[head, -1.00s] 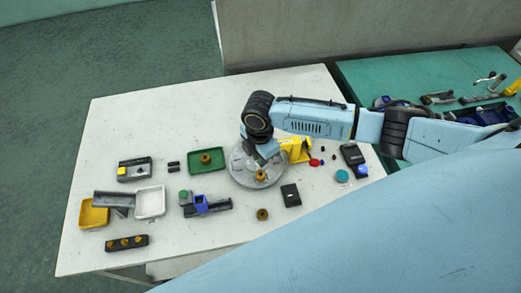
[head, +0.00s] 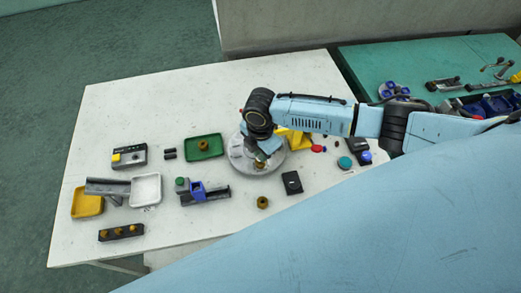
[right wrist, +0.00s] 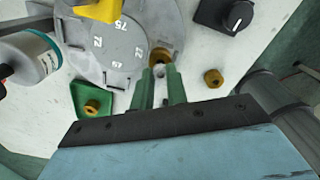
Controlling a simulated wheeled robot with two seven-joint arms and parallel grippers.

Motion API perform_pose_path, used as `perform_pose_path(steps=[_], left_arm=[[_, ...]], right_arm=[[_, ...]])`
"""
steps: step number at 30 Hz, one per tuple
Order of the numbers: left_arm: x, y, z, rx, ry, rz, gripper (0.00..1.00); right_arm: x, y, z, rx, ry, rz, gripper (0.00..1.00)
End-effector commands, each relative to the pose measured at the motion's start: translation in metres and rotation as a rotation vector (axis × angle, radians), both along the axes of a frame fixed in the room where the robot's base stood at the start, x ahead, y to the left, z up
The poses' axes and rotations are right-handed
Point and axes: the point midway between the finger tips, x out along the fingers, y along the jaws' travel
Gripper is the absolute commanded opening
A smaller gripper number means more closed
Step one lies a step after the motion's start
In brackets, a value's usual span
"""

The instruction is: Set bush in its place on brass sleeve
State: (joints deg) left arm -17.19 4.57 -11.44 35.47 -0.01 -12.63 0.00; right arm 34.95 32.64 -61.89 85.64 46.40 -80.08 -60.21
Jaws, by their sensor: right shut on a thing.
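My right gripper (head: 262,158) is over the near side of the round grey plate (head: 239,157), by a brass sleeve (head: 259,166). In the right wrist view its two green fingers (right wrist: 159,71) are shut on a small grey piece, which I take to be the bush (right wrist: 159,74). The brass sleeve (right wrist: 160,55) sits at the edge of the numbered plate (right wrist: 100,65), just beyond the fingertips. The bush appears close to the sleeve; I cannot tell whether they touch. The fingers hide part of the bush. My left gripper is not in view.
A loose brass piece (head: 262,202) and a black block (head: 291,183) stand in front of the plate. A yellow part (head: 297,139) stands behind.

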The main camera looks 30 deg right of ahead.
Motion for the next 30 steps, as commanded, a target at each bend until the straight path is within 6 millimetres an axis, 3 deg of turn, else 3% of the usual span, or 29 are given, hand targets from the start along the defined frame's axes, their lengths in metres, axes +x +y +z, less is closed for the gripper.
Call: perform_pose_path(steps=[30], left_arm=[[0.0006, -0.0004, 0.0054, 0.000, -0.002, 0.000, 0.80]], right_arm=[[0.0007, -0.0023, -0.0017, 0.000, 0.000, 0.000, 0.00]])
